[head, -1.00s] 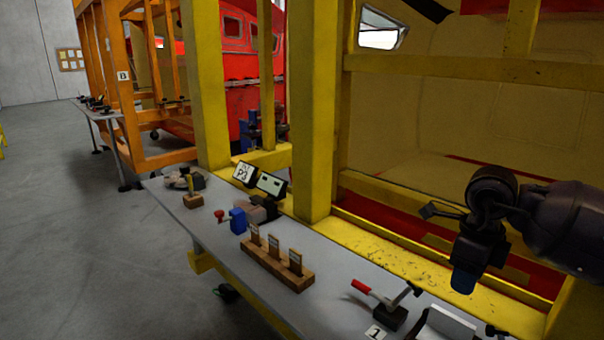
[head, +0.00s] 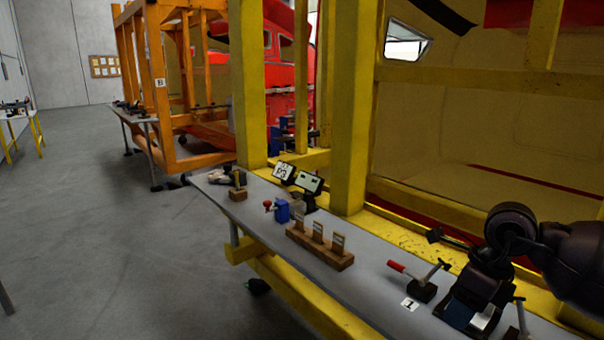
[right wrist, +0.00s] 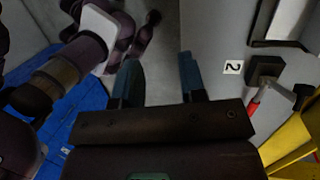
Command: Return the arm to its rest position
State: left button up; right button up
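My right arm (head: 575,262) comes in from the right in the head view, dark and bent. Its gripper (head: 458,308) points down in front of the near right part of the grey bench. In the right wrist view the two blue-grey fingers of the right gripper (right wrist: 160,78) stand apart with nothing between them. My left gripper does not show in the head view.
The grey bench (head: 375,290) carries a red-handled clamp (head: 412,278), a wooden block with upright plates (head: 320,246) and a blue vise (head: 282,210). Yellow frame posts (head: 352,110) rise behind it. Open grey floor (head: 110,240) lies to the left.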

jog(key=s+a+r+m+t+y, duration=0.2)
jog(key=a+m+y, duration=0.1)
jog(key=a+y, duration=0.5)
jog(key=s+a+r+m+t+y, duration=0.2)
jog(key=s+a+m+t+y, duration=0.15)
jog(key=a+y, duration=0.4)
jog(key=w+d+m+t+h, duration=0.3)
jog(key=d+m+t+h, duration=0.15)
jog(key=m+t, duration=0.85)
jog(key=s+d+f+m+g+h, duration=0.2)
jog(key=d+f+m+h, duration=0.4)
jog(key=m+h, duration=0.3)
jog(key=s+d+f+m+g+h, duration=0.1)
jog(key=s+d+f+m+h, duration=0.2)
jog(key=d+f+m+h, duration=0.55)
jog(key=s+a+f+m+g+y, duration=0.1)
jog(key=s+f+m+g, duration=0.4)
jog(key=s, duration=0.4)
jog(key=s+a+f+m+g+y, duration=0.2)
jog(key=s+f+g, duration=0.4)
jog(key=s, duration=0.4)
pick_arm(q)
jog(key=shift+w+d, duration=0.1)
pick_arm(e)
jog(key=w+f+t, duration=0.6)
jog(key=f+t, duration=0.1)
jog(key=f, duration=0.2)
jog(key=shift+w+d+f, duration=0.25)
jog(key=shift+w, duration=0.15)
